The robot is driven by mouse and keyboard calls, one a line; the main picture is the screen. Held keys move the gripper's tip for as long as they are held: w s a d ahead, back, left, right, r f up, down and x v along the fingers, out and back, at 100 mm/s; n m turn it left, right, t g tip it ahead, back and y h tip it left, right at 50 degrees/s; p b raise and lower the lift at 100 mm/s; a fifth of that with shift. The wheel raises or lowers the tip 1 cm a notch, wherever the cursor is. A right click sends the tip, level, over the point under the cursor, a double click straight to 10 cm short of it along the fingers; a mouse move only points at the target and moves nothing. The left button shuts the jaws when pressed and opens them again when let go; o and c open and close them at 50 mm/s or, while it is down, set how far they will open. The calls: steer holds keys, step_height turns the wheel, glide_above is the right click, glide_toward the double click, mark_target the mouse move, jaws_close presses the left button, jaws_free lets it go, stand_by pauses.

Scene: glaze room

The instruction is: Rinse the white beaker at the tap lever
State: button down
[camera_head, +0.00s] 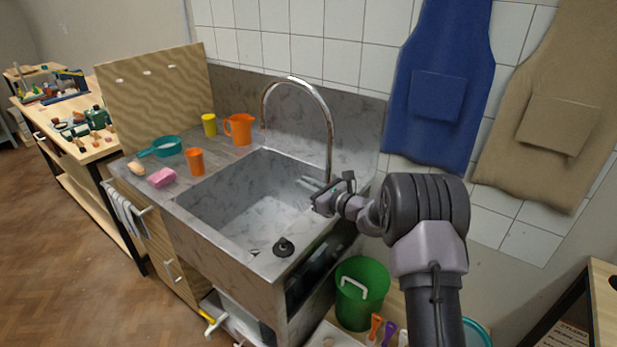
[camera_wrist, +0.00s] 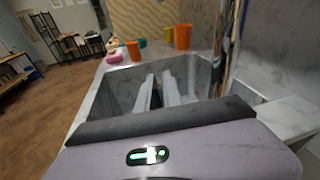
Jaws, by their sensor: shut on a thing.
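My gripper (camera_head: 318,188) is at the right side of the stone sink (camera_head: 186,197), low and close to the foot of the curved metal tap (camera_head: 330,125). Its pale fingers also show in the wrist view (camera_wrist: 168,88), pointing over the basin and close together. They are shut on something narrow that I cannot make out. The tap pipe (camera_wrist: 225,50) stands just right of the fingers in the wrist view. I cannot pick out the tap lever or a white beaker in either view. No running water can be made out.
An orange jug (camera_head: 239,130), yellow cup (camera_head: 209,125), orange cup (camera_head: 195,162), teal strainer (camera_head: 167,147) and pink sponge (camera_head: 161,178) stand on the left counter. A dark stopper (camera_head: 284,247) lies on the front rim. A green bucket (camera_head: 361,295) stands below right.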

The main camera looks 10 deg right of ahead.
steer(key=c, duration=1.5)
jaws_free()
steer(key=p+v, duration=0.3)
steer(key=v, duration=1.4)
steer(key=shift+s, duration=0.2)
